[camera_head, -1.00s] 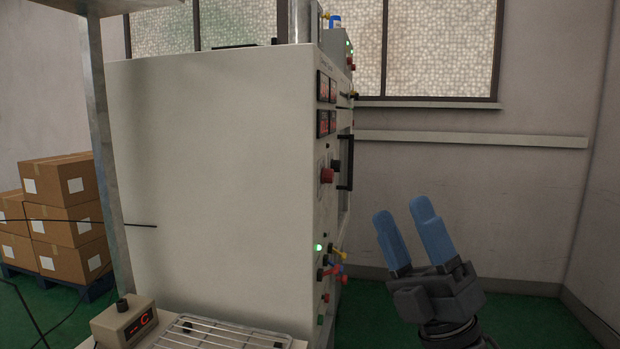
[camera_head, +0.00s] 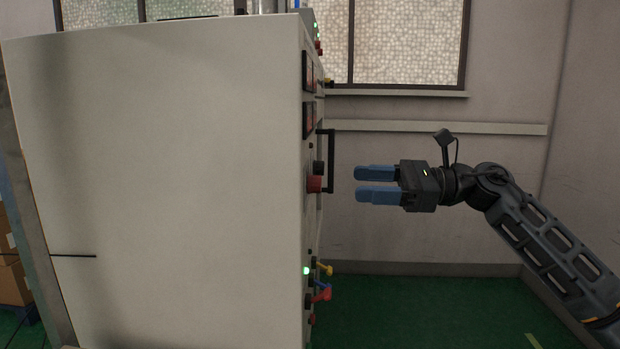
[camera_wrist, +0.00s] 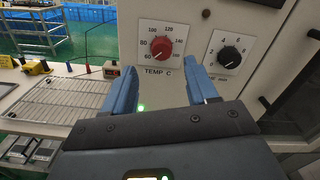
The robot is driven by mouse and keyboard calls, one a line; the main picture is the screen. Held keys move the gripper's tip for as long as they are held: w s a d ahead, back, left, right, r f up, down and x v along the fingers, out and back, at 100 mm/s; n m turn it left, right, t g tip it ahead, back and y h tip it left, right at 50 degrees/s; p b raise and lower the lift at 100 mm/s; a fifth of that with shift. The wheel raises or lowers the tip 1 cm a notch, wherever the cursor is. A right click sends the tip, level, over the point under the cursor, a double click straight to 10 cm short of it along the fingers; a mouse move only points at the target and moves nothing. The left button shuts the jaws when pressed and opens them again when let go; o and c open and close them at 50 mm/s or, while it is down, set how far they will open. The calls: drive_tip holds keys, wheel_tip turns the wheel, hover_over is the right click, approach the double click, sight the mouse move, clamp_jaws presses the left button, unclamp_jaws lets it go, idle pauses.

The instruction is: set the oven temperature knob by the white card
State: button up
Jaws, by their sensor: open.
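The red temperature knob (camera_wrist: 161,47) sits in the wrist view on a white dial plate marked from 60 upward, with "TEMP C" below it. Its pointer mark is too small to read surely. In the head view the red knob (camera_head: 314,184) sticks out from the oven's front face, seen edge-on. My gripper (camera_head: 358,184) is open and empty, pointing left at the knob with a small gap between. In the wrist view its blue fingers (camera_wrist: 163,92) stand below and to either side of the knob. I cannot make out the white card in either view.
A black knob (camera_wrist: 229,56) on its own dial is right of the red one. A black door handle (camera_head: 331,160) stands out above the red knob. Coloured levers (camera_head: 322,282) project lower down. A wire rack (camera_wrist: 60,101) lies left in the wrist view. The floor right of the oven is clear.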

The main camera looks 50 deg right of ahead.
sight(315, 184)
drive_tip(key=p+x, duration=0.3)
drive_tip(key=x, duration=0.4)
drive_tip(key=shift+w+a, duration=0.15)
drive_tip(key=shift+w, duration=0.2)
drive_tip(key=shift+c, duration=0.2)
drive_tip(key=c, duration=1)
drive_tip(key=shift+f, duration=0.1)
